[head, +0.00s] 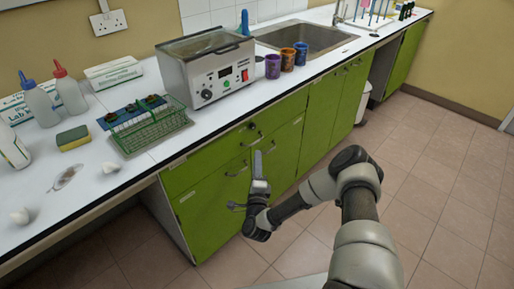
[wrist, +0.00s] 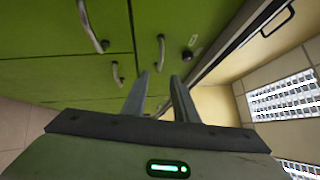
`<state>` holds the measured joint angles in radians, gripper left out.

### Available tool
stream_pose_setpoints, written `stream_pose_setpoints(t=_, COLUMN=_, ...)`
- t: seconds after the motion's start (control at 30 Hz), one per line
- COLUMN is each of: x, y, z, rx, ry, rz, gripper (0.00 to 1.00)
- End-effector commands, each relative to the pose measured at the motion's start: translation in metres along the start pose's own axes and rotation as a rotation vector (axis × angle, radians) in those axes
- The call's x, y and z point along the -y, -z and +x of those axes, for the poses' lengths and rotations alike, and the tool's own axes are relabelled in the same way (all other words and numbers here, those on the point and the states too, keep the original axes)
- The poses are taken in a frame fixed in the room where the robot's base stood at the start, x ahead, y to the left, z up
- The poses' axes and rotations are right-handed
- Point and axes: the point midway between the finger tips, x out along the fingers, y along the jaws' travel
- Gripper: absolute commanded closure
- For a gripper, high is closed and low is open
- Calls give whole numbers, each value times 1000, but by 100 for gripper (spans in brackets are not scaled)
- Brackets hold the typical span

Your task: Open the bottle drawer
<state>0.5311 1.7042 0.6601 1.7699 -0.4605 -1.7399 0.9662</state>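The green drawer front (head: 212,160) is at the top of the cabinet under the white counter and looks shut. Its metal handle (head: 252,140) and a dark round knob or lock above it show in the head view. In the sideways wrist view, the drawer handle (wrist: 161,52) is just beyond my fingertips, with the dark knob (wrist: 187,55) to its right. My gripper (wrist: 159,76) is open and empty, its two fingers apart. In the head view, my gripper (head: 258,154) is in front of the cabinet, near the handle. I see no contact with the handle.
The counter edge (head: 140,181) overhangs above. A green wire rack (head: 155,132), a metal bath (head: 207,68), bottles and mugs stand on the counter. The tiled floor (head: 430,190) to the right is clear.

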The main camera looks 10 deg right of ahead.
Motion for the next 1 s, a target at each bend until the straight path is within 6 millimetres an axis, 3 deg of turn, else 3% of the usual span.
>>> stream_pose_setpoints(t=0.2, x=-1, y=0, z=45, rx=0, ry=3, rz=-1, gripper=74)
stream_pose_setpoints(t=0.4, x=-1, y=0, z=71, rx=1, ry=0, rz=-1, gripper=74)
stream_pose_setpoints(t=0.8, x=-1, y=0, z=79, rx=1, ry=-2, rz=0, gripper=74)
stream_pose_setpoints(t=0.97, x=0, y=0, z=79, rx=1, ry=-1, rz=0, gripper=99)
stream_pose_setpoints(t=1.0, x=0, y=0, z=79, rx=1, ry=-1, rz=-1, gripper=100)
